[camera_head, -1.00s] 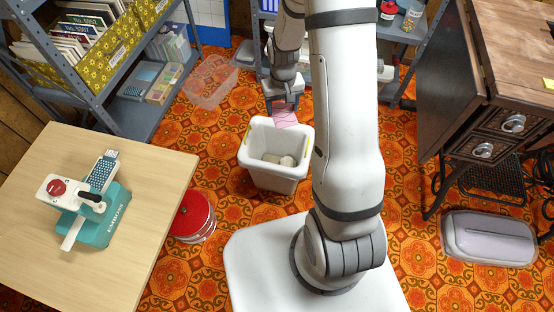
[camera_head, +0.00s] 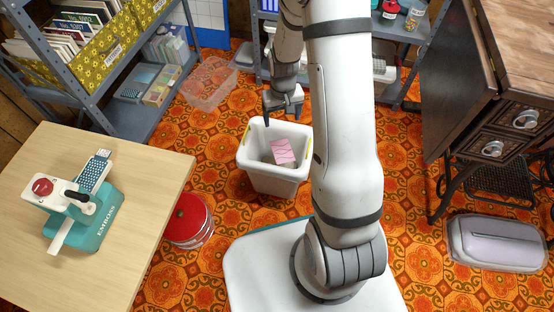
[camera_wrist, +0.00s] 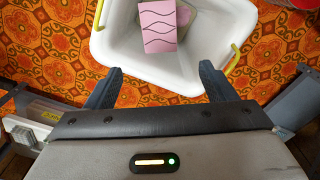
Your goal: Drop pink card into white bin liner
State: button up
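The pink card (camera_head: 283,151), marked with dark wavy lines, is inside the white bin (camera_head: 273,178), within its rim. In the wrist view the pink card (camera_wrist: 158,26) shows near the middle of the white bin (camera_wrist: 118,45), over a greyish-green item. Whether the card rests on the contents or is still falling I cannot tell. My gripper (camera_head: 282,115) is above the bin's far rim. In the wrist view my gripper (camera_wrist: 160,82) has its two dark fingers spread wide with nothing between them.
A wooden table (camera_head: 150,190) with a teal embosser (camera_head: 95,225) stands at left. A red-lidded tin (camera_head: 188,216) sits by the bin. A clear box (camera_head: 209,83) lies behind. A sewing cabinet (camera_head: 500,90) and a grey case (camera_head: 497,242) are at right.

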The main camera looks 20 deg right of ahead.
jog(key=shift+o, duration=0.9)
notch_tip(320, 180, up, 8)
jog(key=p, duration=0.3)
jog(key=shift+p, duration=0.3)
jog(key=shift+f, duration=0.1)
jog(key=s+r+t+p, duration=0.1)
jog(key=s+r+p, duration=0.5)
jog(key=r+p, duration=0.5)
jog(key=s+a+r+p, duration=0.1)
jog(key=s+r+p, duration=0.6)
jog(key=r, duration=1.7)
jog(key=s+a+r+t+p, duration=0.1)
jog(key=s+r+p, duration=0.5)
jog(key=r+p, duration=0.8)
notch_tip(320, 180, up, 3)
jog(key=shift+s+a+r+t+p, duration=0.2)
jog(key=shift+s+t+p, duration=0.1)
jog(key=shift+s, duration=0.1)
